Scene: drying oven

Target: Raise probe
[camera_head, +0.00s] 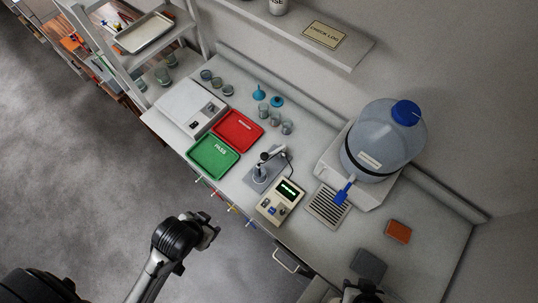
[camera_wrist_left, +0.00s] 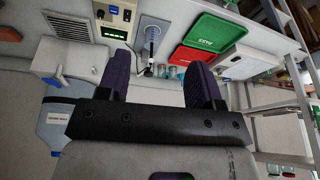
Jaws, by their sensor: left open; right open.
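The probe (camera_head: 268,156) is on a small upright stand with a grey base plate (camera_head: 257,183), near the bench's middle. A cable runs from it beside the beige meter (camera_head: 280,202), which has a lit green display. In the left wrist view the probe stand (camera_wrist_left: 152,38) and the meter (camera_wrist_left: 116,18) show beyond my fingers. My left gripper (camera_head: 208,230) is open and empty in front of the bench, apart from the probe; its spread fingers show in the left wrist view (camera_wrist_left: 160,80). My right gripper (camera_head: 365,291) is open at the bottom edge, partly cut off.
Green (camera_head: 213,157) and red (camera_head: 239,129) trays lie left of the stand, with a white balance (camera_head: 190,105) beyond. Small beakers (camera_head: 275,118) stand behind it. A large water jug (camera_head: 385,143) with a blue tap and a drain grille (camera_head: 327,207) are on the right.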

